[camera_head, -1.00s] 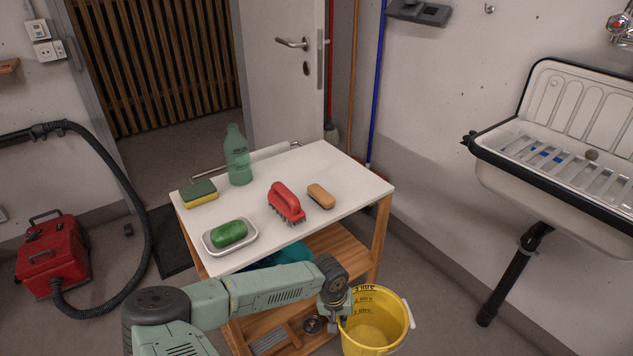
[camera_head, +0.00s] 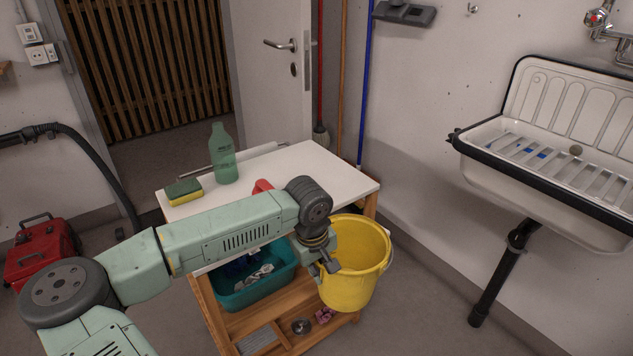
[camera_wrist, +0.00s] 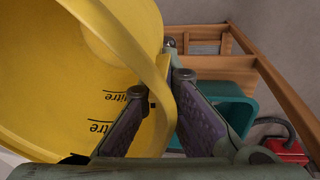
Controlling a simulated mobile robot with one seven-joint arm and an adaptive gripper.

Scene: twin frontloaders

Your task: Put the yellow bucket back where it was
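The yellow bucket (camera_head: 356,262) hangs in the air at the front right corner of the cart, tilted a little, its open top facing up. My gripper (camera_head: 326,262) is at the bucket's left side. In the wrist view, the bucket (camera_wrist: 75,75) fills the left, with dark litre marks inside. There, the two fingers of my gripper (camera_wrist: 160,115) sit on either side of the bucket's wall near the rim, closed on it. The bucket's far side and underside are hidden.
The white-topped cart (camera_head: 335,165) holds a green bottle (camera_head: 222,155) and a sponge (camera_head: 184,191); my arm covers part of the top. A teal basin (camera_head: 262,285) is on its shelf. A wall sink (camera_head: 540,160) is at right, with open floor below.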

